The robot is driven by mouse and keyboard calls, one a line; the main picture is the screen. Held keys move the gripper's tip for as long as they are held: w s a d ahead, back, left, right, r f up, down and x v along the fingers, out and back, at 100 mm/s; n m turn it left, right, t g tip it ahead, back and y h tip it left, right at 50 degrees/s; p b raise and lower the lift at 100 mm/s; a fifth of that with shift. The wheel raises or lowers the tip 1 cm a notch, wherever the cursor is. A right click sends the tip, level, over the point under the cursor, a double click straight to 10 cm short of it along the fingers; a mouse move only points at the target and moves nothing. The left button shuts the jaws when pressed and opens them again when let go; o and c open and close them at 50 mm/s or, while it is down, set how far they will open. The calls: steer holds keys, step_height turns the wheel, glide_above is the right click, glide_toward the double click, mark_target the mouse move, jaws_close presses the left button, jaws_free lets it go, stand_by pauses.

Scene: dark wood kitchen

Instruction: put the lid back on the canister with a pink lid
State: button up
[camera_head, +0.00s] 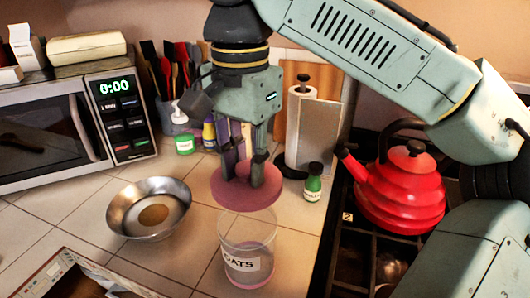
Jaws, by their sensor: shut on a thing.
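My gripper (243,178) points down and is shut on the pink lid (262,199), a flat round disc. It holds the lid above the canister (247,249), a clear round container labelled "OATS" that stands upright on the tiled counter. The lid looks roughly level and seems slightly apart from the canister's rim, over its back part. The canister's top is open, and its base looks pinkish. The grip point on the lid is partly hidden by the fingers.
A metal bowl (120,216) stands left of the canister. A small green bottle (313,185) and a paper towel holder (318,130) stand behind right. A red kettle (400,192) sits on the stove at right. A microwave (45,145) stands at left.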

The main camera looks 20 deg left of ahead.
mark_target(244, 184)
steer(key=shift+s+f, duration=0.1)
steer(key=shift+s, duration=0.2)
steer(key=shift+a+f, duration=0.1)
steer(key=shift+f, duration=0.65)
steer(key=shift+f+b, duration=1.25)
steer(key=shift+f, duration=1.05)
steer(key=shift+p, duration=0.55)
steer(key=shift+f+p, duration=0.2)
steer(key=shift+p, duration=0.2)
stand_by(0.4)
steer(key=o, duration=1)
steer(key=shift+o, duration=0.5)
